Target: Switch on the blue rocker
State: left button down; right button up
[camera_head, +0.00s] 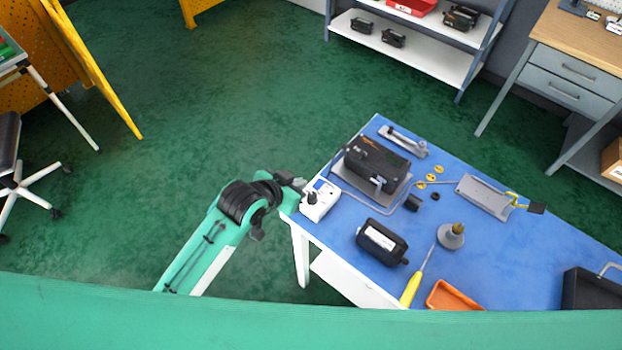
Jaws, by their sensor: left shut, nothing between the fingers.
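A small white box (321,208) sits at the left corner of the blue-topped table. A small blue patch, which looks like the blue rocker (319,185), shows on its top towards the far side, with a dark part in front of it. My left gripper (303,187) is shut and empty, right beside the far left side of the box. The picture is too small to tell whether it touches the box or which way the rocker is tipped. My right gripper is out of view.
On the blue table (470,263) stand a black positioner (376,163) on a grey plate, a second black unit (381,243), a yellow-handled screwdriver (411,289) and an orange tray (455,297).

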pick_arm(q)
jog(key=shift+d+r, duration=0.15)
jog(key=shift+r, duration=0.45)
jog(key=shift+d, duration=0.1)
jog(key=shift+w, duration=0.1)
jog(key=p, duration=0.2)
send_over(320, 187)
jog(key=f, duration=0.5)
jog(key=shift+s+a+f, duration=0.25)
jog(key=shift+s+f, duration=0.1)
jog(key=shift+w+d+f+p, duration=0.1)
jog(key=shift+f+p, duration=0.2)
jog(key=shift+f, duration=0.3)
jog(key=shift+w+d+f+p, duration=0.1)
jog(key=shift+f+p, duration=0.15)
jog(key=shift+f, duration=0.35)
jog(key=shift+w+f, duration=0.1)
jog(key=shift+f, duration=0.85)
jog(key=shift+f, duration=0.1)
